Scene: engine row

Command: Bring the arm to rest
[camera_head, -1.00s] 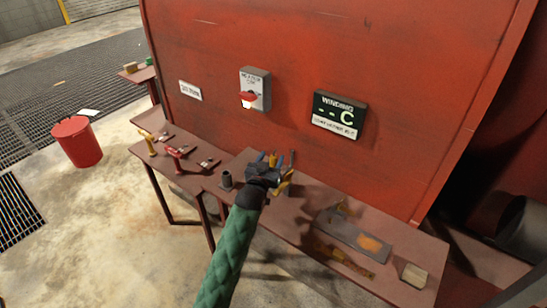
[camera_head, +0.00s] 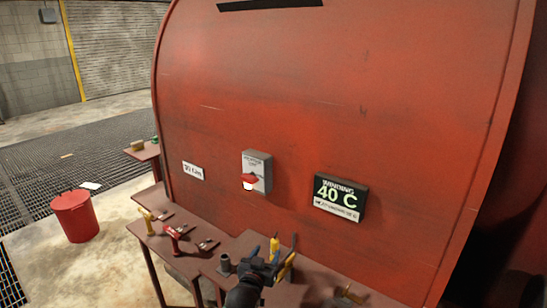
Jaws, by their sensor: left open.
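My left gripper (camera_head: 264,266) is low in the head view, over the bench top in front of the red housing. It is open. Tools with yellow and dark handles stand right by its fingers, and I cannot tell whether it touches them. The arm behind it runs off the bottom edge. My right gripper is not in view.
The red housing (camera_head: 330,100) carries a grey switch box with a red knob (camera_head: 249,180) and a display (camera_head: 340,198) reading 40 C. Red and yellow tools lie on the left bench (camera_head: 188,248). A red bucket (camera_head: 75,218) stands on the floor at left.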

